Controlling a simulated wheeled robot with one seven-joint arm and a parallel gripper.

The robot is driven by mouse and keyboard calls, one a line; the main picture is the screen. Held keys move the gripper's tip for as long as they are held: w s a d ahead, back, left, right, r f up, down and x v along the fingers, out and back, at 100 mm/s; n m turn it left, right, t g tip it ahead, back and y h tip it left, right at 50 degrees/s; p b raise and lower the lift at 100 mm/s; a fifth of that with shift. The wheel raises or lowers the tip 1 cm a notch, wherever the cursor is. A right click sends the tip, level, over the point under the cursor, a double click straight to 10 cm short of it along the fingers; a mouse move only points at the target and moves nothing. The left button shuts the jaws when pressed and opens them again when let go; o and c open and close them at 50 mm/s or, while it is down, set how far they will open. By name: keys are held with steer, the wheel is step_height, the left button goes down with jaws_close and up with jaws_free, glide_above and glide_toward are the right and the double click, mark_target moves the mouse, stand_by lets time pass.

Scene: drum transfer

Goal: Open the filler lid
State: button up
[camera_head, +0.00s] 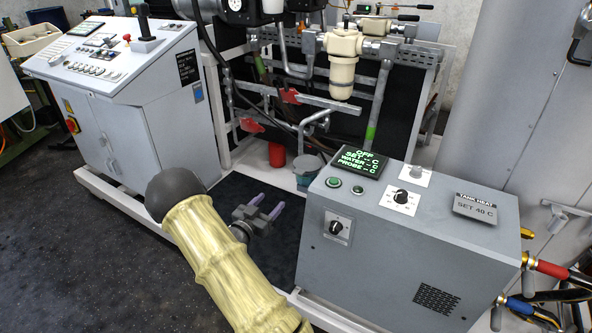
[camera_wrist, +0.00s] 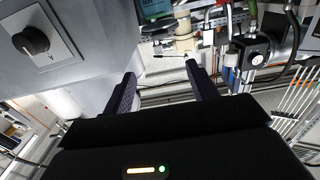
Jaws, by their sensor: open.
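My gripper (camera_head: 270,203) is open and empty in front of the left side of the grey tank heat box, over the dark floor mat. In the wrist view its two dark fingers (camera_wrist: 160,70) stand apart with nothing between them. A small blue-grey pot with a flat top (camera_head: 308,165) stands behind the gripper, by the pipework, in the head view. It may be the filler with its lid down, but I cannot tell for sure. The gripper is apart from it.
The grey tank heat box (camera_head: 400,250) with knobs and a display stands close right of the gripper. A red cylinder (camera_head: 277,154) stands left of the pot. Pipes and a cream filter housing (camera_head: 342,65) rise behind. A control cabinet (camera_head: 125,110) stands left.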

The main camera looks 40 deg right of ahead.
mark_target(297, 174)
steer(key=x, duration=1.7)
steer(key=shift+w+d, duration=0.15)
steer(key=shift+d, duration=0.05)
steer(key=shift+a, duration=0.1)
jaws_close()
